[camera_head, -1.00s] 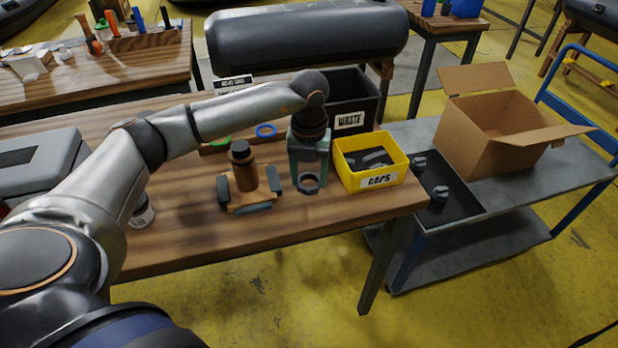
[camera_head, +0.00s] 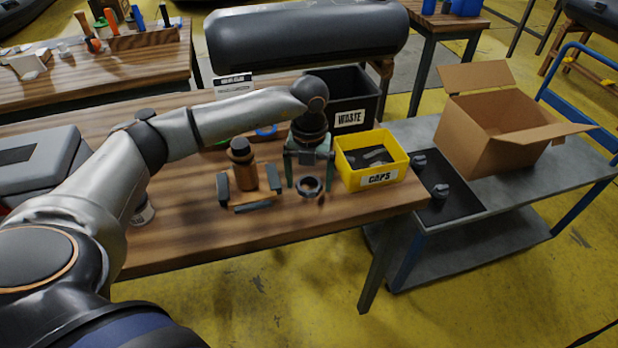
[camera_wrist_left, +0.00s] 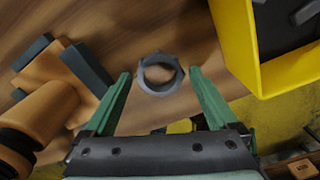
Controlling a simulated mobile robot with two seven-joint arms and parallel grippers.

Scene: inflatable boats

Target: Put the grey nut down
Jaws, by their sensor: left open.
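The grey nut (camera_head: 309,187), a ring with notched edges, lies on the wooden bench between the orange fixture and the yellow caps bin. My left gripper (camera_head: 309,180) is open above it, with its green fingers apart. In the left wrist view the nut (camera_wrist_left: 160,74) sits between and slightly beyond the two fingertips, with a gap to each finger. My right gripper is not in view.
The orange fixture (camera_wrist_left: 58,82) with grey jaws stands left of the nut. The yellow caps bin (camera_head: 345,176) is close on the right, holding dark parts. A black waste bin (camera_head: 367,105) stands behind. Bare bench (camera_head: 180,235) lies in front and to the left.

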